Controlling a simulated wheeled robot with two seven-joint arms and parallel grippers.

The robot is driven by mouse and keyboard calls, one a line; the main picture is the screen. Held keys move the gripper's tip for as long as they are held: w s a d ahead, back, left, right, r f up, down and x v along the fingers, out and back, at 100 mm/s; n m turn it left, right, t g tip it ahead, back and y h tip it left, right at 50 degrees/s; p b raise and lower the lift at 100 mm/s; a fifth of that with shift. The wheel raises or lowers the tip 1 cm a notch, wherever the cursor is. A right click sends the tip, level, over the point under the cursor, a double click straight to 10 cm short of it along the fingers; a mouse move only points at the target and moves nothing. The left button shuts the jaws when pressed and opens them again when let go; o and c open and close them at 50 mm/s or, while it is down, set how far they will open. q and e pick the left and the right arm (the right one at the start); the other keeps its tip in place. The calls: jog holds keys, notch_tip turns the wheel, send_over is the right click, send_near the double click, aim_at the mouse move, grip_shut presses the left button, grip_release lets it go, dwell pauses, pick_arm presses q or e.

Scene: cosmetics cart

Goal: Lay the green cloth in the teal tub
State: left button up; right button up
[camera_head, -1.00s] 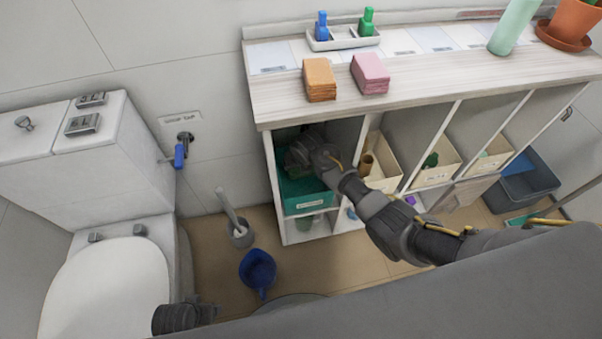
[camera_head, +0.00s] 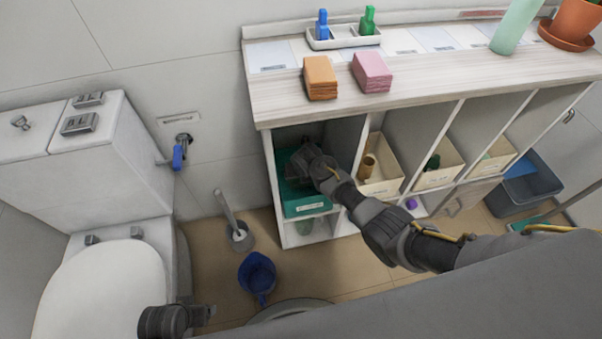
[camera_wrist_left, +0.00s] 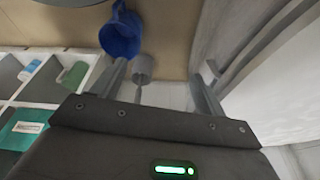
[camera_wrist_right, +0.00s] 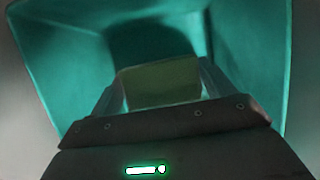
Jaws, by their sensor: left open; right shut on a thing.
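The teal tub (camera_head: 306,203) sits in the upper left compartment of the cart, its labelled front facing out. My right gripper (camera_head: 298,172) reaches into that compartment, over or inside the tub, with its fingertips hidden in the head view. In the right wrist view, the gripper (camera_wrist_right: 160,88) is shut on the green cloth (camera_wrist_right: 160,83), a folded block, with the walls of the teal tub (camera_wrist_right: 60,70) around it. Whether the cloth touches the tub floor cannot be told. My left gripper (camera_wrist_left: 165,85) is open and empty, low between toilet and cart.
Orange (camera_head: 320,78) and pink (camera_head: 371,71) cloth stacks lie on the cart top (camera_head: 430,85). A cream bin (camera_head: 380,187) stands right of the tub's compartment. A blue jug (camera_head: 257,274) and toilet brush (camera_head: 240,236) stand on the floor near the toilet (camera_head: 100,290).

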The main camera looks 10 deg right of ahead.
jog(key=shift+f, duration=0.3)
jog(key=o, duration=0.8)
pick_arm(q)
jog(key=shift+w+r, duration=0.1)
jog(key=shift+r, duration=0.35)
pick_arm(e)
jog(key=shift+r, duration=0.3)
jog(key=p+v, duration=0.3)
jog(key=v, duration=0.4)
jog(key=shift+w+r, duration=0.15)
jog(key=shift+r, duration=0.5)
pick_arm(q)
notch_tip(320, 180, down, 8)
jog(key=s, duration=0.1)
jog(key=shift+s+a, duration=0.15)
jog(key=shift+s, duration=0.25)
jog(key=shift+r, duration=0.15)
